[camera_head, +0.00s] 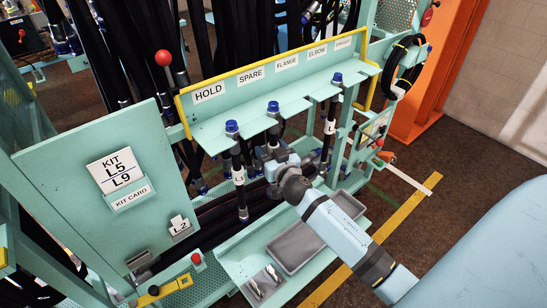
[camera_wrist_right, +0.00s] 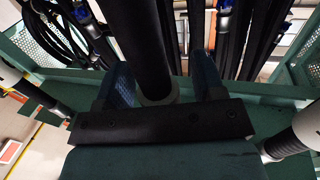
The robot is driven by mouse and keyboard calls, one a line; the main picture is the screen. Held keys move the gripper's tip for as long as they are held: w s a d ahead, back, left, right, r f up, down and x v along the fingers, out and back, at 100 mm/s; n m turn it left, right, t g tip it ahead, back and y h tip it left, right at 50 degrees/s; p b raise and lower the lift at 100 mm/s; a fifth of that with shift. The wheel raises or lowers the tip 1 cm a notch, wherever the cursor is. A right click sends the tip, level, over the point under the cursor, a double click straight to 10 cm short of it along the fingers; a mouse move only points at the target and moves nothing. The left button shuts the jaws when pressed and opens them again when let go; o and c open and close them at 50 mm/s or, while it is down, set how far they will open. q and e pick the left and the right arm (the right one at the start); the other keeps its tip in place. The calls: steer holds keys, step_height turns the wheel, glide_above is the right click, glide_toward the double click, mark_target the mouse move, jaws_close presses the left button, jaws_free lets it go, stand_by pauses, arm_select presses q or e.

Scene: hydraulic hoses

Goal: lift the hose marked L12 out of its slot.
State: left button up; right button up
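Three black hoses with blue caps stand in the teal slotted shelf (camera_head: 262,99): a left one (camera_head: 239,200), a middle one (camera_head: 273,107) and a right one (camera_head: 337,78). The left hose's white tag starts with L1; the rest is unclear. The right hose's tag is too small to read, and I see no tag on the middle one. My right gripper (camera_head: 276,158) is at the middle hose, below the shelf. In the right wrist view, a black hose (camera_wrist_right: 145,45) with a pale collar stands between the blue fingers (camera_wrist_right: 163,85), near the left finger, with a gap at the right finger. My left gripper is out of view.
A yellow rail with label plates (camera_head: 250,76) runs along the shelf's back. Grey trays (camera_head: 293,248) lie below my right forearm. Black hoses hang densely behind.

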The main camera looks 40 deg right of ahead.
steer(key=c, duration=1.1)
jaws_close()
steer(key=shift+r, duration=0.15)
steer(key=shift+s+r+b, duration=0.1)
steer(key=shift+s+b, duration=0.05)
steer(key=shift+b, duration=0.15)
steer(key=s+d+b, duration=0.1)
steer(key=s+b, duration=0.2)
steer(key=s, duration=1.4)
steer(key=shift+s+d+b, duration=0.2)
steer(key=shift+s+b, duration=0.15)
steer(key=shift+r, duration=0.1)
